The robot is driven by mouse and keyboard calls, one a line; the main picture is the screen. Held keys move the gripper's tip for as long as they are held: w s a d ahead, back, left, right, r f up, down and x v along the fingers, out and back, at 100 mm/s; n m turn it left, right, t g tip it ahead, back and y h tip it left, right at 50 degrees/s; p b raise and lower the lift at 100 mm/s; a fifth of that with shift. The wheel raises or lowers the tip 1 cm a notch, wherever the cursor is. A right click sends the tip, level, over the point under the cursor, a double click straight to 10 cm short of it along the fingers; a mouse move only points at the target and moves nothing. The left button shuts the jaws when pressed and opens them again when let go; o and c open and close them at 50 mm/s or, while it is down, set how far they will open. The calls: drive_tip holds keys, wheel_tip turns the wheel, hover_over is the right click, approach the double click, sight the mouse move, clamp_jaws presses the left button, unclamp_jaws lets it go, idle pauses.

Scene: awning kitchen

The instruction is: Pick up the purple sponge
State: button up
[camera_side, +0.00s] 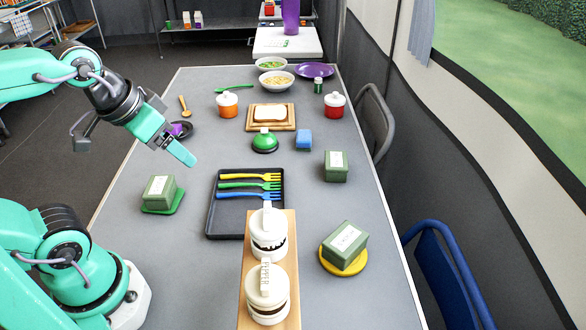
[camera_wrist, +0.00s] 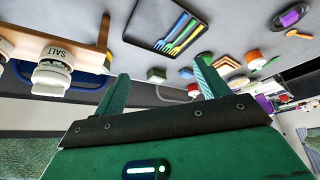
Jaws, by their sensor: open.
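The purple sponge (camera_side: 177,129) lies on a small dark plate (camera_side: 188,129) near the left edge of the table in the side view, partly hidden behind my gripper. In the wrist view the purple sponge (camera_wrist: 290,18) shows at the top right on its dark plate (camera_wrist: 301,12). My gripper (camera_side: 184,153) is in the air above the table's left side, in front of the sponge as the side camera sees it. In the wrist view my gripper (camera_wrist: 162,82) has its two fingers wide apart with nothing between them.
A black tray (camera_side: 214,222) with several coloured forks lies mid-table. A green box (camera_side: 160,187) stands at the left. Salt and pepper jars (camera_side: 268,235) stand on a wooden board in front. An orange pot (camera_side: 227,108) and wooden spoon (camera_side: 184,106) are beyond the sponge.

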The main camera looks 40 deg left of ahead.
idle(0.3)
drive_tip(key=shift+c, duration=0.8)
drive_tip(key=shift+w, duration=0.1)
